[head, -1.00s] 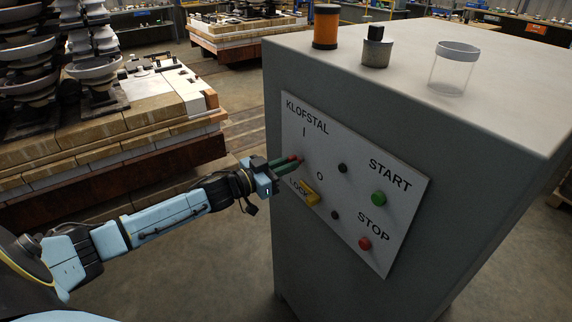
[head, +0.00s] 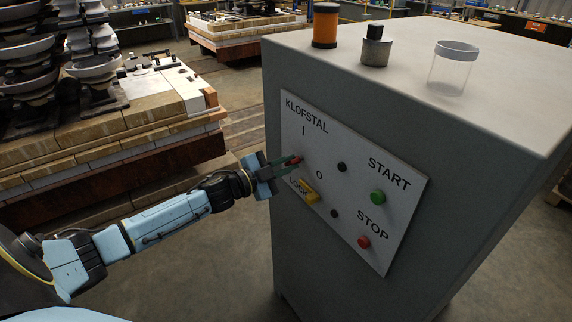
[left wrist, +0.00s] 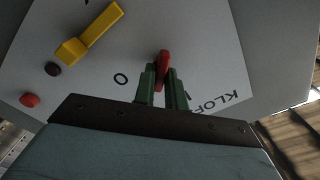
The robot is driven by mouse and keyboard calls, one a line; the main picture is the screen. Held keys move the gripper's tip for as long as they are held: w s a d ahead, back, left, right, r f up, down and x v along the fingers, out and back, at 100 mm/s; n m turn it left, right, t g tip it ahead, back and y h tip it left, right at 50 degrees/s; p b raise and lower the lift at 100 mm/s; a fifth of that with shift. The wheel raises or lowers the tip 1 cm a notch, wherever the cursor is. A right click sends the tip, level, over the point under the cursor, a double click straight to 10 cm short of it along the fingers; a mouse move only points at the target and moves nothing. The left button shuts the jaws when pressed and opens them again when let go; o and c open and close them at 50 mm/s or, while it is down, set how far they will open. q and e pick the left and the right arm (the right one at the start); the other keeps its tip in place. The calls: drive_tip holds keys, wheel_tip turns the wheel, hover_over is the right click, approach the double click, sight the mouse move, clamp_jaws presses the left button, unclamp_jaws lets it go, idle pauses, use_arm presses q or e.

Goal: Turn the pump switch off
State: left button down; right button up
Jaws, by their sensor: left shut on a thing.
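The pump switch (left wrist: 162,66) is a red lever on the white KLOFSTAL panel (head: 340,215), beside the I and O marks. In the left wrist view it stands between the green fingertips of my left gripper (left wrist: 161,84), which is shut on it. In the head view my left gripper (head: 291,164) reaches the panel from the left, and its fingers hide most of the switch. My right gripper is not in view.
The panel also carries a yellow LOCK piece (head: 304,190), a green START button (head: 378,196) and a red STOP button (head: 364,242). On the grey cabinet (head: 500,82) stand an orange spool (head: 325,28), a metal cylinder (head: 376,52) and a clear jar (head: 452,72).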

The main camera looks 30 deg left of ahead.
use_arm(q)
drive_tip(key=shift+f+m+b, duration=0.2)
drive_tip(key=shift+m+b, duration=0.75)
drive_tip(key=shift+m, duration=3.25)
drive_tip(key=c, duration=1.5)
unclamp_jaws()
drive_tip(key=shift+b+v, duration=0.7)
drive_tip(key=shift+v, duration=6.05)
